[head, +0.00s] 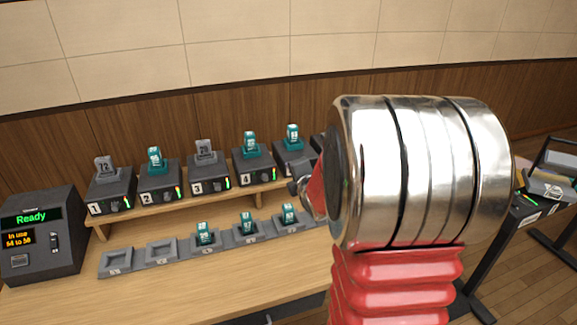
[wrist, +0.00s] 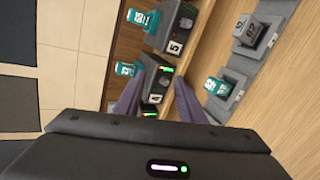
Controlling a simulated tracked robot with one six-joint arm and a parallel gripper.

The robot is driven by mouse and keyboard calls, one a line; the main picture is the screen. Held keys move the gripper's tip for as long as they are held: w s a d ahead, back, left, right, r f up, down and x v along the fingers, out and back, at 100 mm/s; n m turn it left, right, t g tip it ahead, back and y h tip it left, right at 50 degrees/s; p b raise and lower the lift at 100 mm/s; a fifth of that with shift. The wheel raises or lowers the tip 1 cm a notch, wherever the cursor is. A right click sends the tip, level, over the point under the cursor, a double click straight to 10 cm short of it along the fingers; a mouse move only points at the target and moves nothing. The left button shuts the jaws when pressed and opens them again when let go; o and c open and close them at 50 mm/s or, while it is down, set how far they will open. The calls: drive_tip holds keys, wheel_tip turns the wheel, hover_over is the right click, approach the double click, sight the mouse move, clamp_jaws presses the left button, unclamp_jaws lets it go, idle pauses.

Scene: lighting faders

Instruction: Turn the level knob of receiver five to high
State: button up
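Receiver five (wrist: 168,30) is a dark box with a white "5" label at the top of the wrist view. Its small dark knob (wrist: 186,22) shows on its front, but its setting is too small to read. A teal pack (wrist: 138,17) sits in it. In the head view, a box with a teal pack (head: 292,135), right of receiver four, is partly hidden by my arm. My gripper (wrist: 160,82) has its two fingers apart with nothing held. In the wrist view the fingers lie either side of receiver four (wrist: 153,88), below receiver five.
Receivers one to four (head: 252,167) stand along a wooden shelf (head: 185,211). Charging cradles (head: 117,262), some with teal packs, lie on the desk in front. A grey unit reading "Ready" (head: 40,235) stands at far left. A wood-panelled wall (head: 230,125) is close behind.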

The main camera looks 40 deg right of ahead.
drive_tip(key=s+d+f+n+t, duration=0.4)
drive_tip(key=d+f+n+t, duration=0.1)
drive_tip(key=d+f+n, duration=0.6)
drive_tip(key=shift+s+d+y, duration=0.3)
drive_tip(key=shift+d+y, duration=0.1)
drive_tip(key=shift+d, duration=0.15)
drive_tip(key=shift+f, duration=0.1)
drive_tip(key=x, duration=1.4)
drive_tip(key=shift+c, duration=0.6)
drive_tip(key=shift+s, duration=0.1)
clamp_jaws()
